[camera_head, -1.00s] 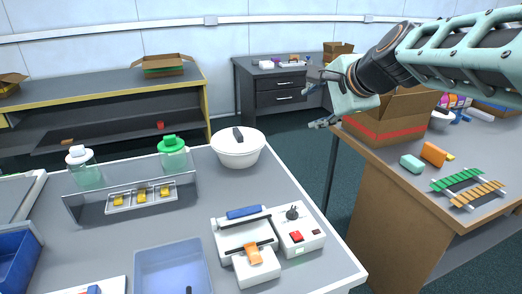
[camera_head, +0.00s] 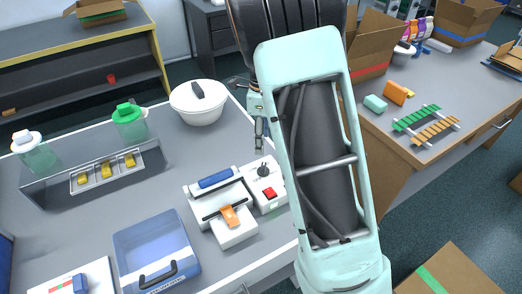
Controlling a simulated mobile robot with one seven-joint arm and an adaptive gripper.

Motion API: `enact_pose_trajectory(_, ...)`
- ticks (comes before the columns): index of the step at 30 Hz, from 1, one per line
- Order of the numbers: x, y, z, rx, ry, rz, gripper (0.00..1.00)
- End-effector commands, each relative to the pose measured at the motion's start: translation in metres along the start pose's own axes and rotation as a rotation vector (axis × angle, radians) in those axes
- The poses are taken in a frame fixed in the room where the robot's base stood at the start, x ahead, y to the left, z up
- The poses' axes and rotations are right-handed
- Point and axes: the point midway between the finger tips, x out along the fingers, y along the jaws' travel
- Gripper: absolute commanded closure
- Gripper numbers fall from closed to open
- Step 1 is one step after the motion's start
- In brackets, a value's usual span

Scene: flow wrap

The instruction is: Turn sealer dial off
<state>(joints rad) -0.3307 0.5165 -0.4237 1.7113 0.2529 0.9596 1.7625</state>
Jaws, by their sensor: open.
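The sealer (camera_head: 223,207) stands on the grey table, with a blue bar on top and an orange piece at its front. Its white control box (camera_head: 267,186) is on its right side, with a black dial (camera_head: 263,169) on top and a red switch (camera_head: 269,193) in front of it. My gripper (camera_head: 259,140) is behind and above the control box, pointing down, apart from the dial. It looks open and empty, partly hidden by my arm. The dial's exact setting is too small to read.
A blue clear bin (camera_head: 156,256) is to the left front. A rack with yellow items (camera_head: 105,173) is farther left. The right bench (camera_head: 400,163) holds boxes and small racks.

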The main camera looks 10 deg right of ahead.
Motion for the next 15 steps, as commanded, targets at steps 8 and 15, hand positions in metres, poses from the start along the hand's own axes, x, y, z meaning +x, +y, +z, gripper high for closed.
enact_pose_trajectory(8,0.036,0.003,-0.002,0.006,0.008,0.013,0.52)
enact_pose_trajectory(15,0.081,0.003,-0.002,0.006,0.007,0.011,0.52)
